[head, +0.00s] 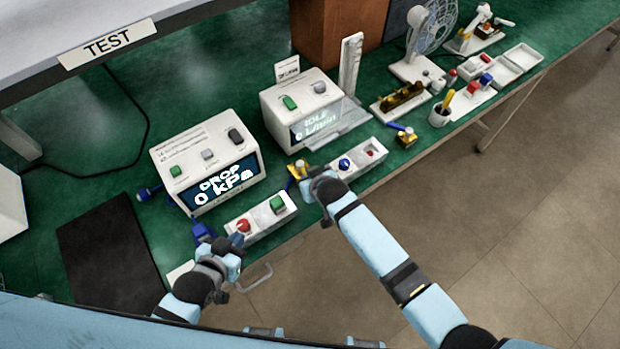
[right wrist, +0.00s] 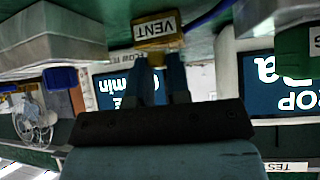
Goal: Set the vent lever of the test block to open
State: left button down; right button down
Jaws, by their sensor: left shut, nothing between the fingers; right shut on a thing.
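The yellow test block (head: 299,169) sits at the bench's front edge, between the two displays. In the right wrist view, which looks upside down, its plate reads VENT (right wrist: 155,29). A small yellow lever (right wrist: 155,59) shows below that plate, at the tips of my right gripper (right wrist: 163,70). My right gripper is shut on this vent lever; the fingers hide part of it, so its setting is hard to tell. In the head view my right gripper (head: 312,184) is beside the block.
The left instrument (head: 208,160) reads DROP 0 kPa. The right one (head: 310,108) reads IDLE 0 L/min. A white tray with a red knob and green block (head: 262,222) and another white tray (head: 358,161) flank the test block. A dark mat (head: 110,250) lies left.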

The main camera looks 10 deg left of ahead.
jog(key=c, duration=1.4)
grip_release()
jog(key=shift+o, duration=0.2)
jog(key=v, duration=1.3)
jog(key=shift+s+r, duration=0.25)
jog(key=shift+r, duration=0.05)
jog(key=shift+d, duration=0.1)
